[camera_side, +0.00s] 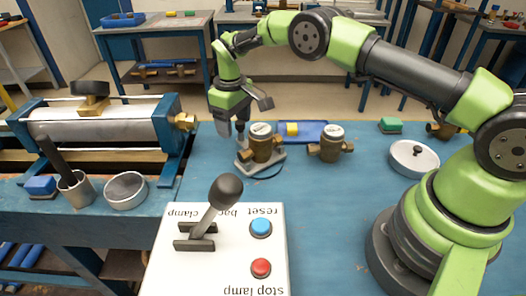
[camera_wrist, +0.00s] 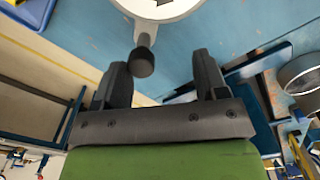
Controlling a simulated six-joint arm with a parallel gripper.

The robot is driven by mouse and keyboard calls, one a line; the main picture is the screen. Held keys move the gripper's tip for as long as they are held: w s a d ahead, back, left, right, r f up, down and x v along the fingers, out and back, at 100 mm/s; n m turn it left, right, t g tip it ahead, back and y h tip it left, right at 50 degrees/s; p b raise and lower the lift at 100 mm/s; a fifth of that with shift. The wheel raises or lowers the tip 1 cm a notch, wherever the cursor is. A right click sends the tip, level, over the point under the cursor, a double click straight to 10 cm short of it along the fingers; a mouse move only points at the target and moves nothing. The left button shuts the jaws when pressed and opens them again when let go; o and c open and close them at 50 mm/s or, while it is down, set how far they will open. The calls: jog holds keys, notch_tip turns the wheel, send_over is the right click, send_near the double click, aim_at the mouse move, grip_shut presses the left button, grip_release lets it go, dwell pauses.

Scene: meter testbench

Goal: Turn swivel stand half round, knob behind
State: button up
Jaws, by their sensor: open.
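The swivel stand (camera_side: 246,163) is a small grey base on the blue bench in the side view, with a brass meter (camera_side: 261,147) on it. Its dark knob (camera_wrist: 143,61) shows in the wrist view on a short stalk from a pale round part (camera_wrist: 178,14), which bears a dark mark and is cut off by the top edge. My gripper (camera_wrist: 159,62) is open, fingers pointing down at the stand's left side. The knob appears between the two fingers, nearer the left one, with gaps visible. How deep the fingers reach beside it is hard to tell.
A second brass meter (camera_side: 329,146) stands close to the right. A blue tray (camera_side: 310,130) lies behind. A control box (camera_side: 222,255) with an upright lever (camera_side: 220,200) stands in front. A metal bowl (camera_side: 126,191) and a cylinder rig (camera_side: 100,124) are at left.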

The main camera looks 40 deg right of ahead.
jog(key=shift+s+a, duration=0.2)
jog(key=shift+a, duration=1.05)
jog(key=shift+s+a, duration=0.35)
jog(key=shift+a, duration=0.25)
jog(key=shift+s+a, duration=0.3)
jog(key=shift+a, duration=0.3)
jog(key=o, duration=0.4)
jog(key=shift+o, duration=0.2)
jog(key=shift+r, duration=0.1)
jog(key=shift+r, duration=2.65)
